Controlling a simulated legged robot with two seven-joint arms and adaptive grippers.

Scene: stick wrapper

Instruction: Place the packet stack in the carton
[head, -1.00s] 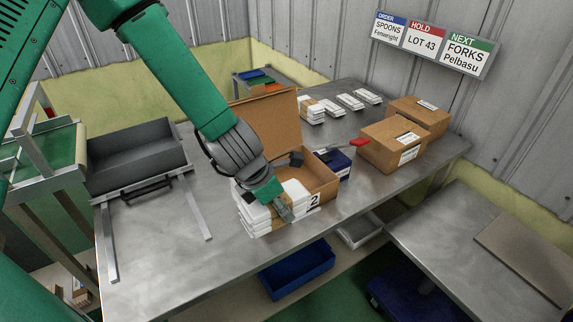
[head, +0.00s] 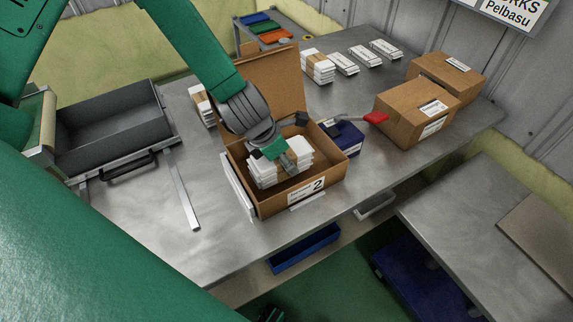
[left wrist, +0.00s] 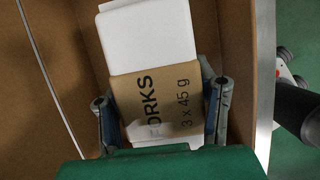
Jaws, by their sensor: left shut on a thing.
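The packet stack (head: 262,176) is a pile of white packets with a brown paper band. In the left wrist view the band on the stack (left wrist: 152,95) reads FORKS, 3 x 45 g. My left gripper (head: 287,160) is shut on the stack, one finger on each side; the gripper (left wrist: 160,110) shows so in the wrist view too. The open brown carton (head: 329,178) has a 2 label on its front and its lid raised at the back. The stack is within the carton's opening; I cannot tell whether it touches the floor. My right gripper is not in view.
A red-handled tool (head: 376,118) lies by a dark blue box (head: 346,140) right of the carton. Closed cartons (head: 414,108) stand further right. Other packet stacks (head: 317,67) are behind. A grey tray (head: 115,125) is at left. Bare steel table (head: 180,245) lies in front.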

